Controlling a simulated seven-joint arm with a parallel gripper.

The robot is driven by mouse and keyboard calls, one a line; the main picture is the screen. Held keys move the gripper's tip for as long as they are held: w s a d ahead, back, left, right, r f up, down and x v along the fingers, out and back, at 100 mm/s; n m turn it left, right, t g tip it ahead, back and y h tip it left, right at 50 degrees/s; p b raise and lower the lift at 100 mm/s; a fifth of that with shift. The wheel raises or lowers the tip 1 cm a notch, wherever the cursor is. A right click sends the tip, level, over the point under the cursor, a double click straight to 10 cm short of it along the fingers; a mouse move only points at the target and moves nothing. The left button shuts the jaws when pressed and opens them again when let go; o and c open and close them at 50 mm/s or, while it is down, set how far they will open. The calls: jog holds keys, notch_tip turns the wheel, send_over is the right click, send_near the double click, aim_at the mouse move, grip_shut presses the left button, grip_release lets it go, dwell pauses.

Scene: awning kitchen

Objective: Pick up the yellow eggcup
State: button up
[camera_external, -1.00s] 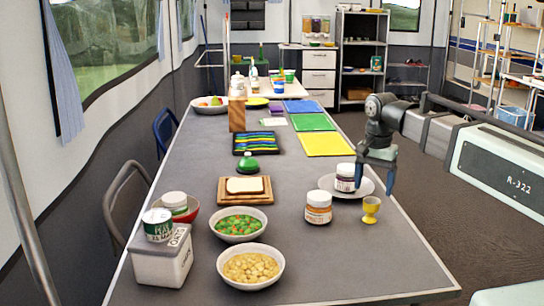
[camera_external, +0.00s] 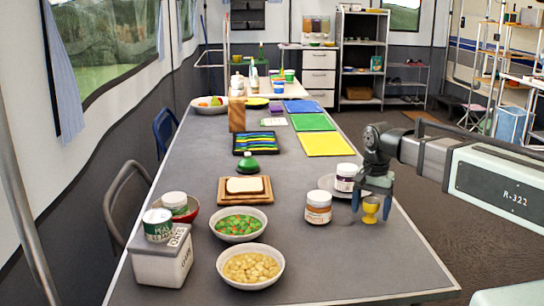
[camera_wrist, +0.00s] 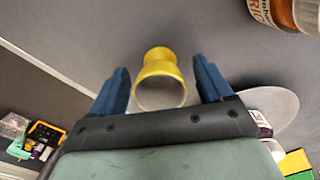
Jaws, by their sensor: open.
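The yellow eggcup (camera_external: 370,209) stands upright on the grey table near its right edge. In the wrist view the eggcup (camera_wrist: 160,78) lies between the two blue fingers, with a gap on each side. My gripper (camera_external: 371,207) is open and points down around the eggcup. In the wrist view my gripper (camera_wrist: 165,85) shows both fingers apart, and neither finger visibly touches the cup.
An orange-brown jar (camera_external: 318,208) stands just left of the eggcup. A dark jar (camera_external: 345,178) stands on a grey plate (camera_external: 327,183) behind my gripper. The table in front of the eggcup is clear.

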jog(key=shift+f, duration=0.35)
jog(key=c, duration=1.1)
jog(key=shift+r, duration=0.15)
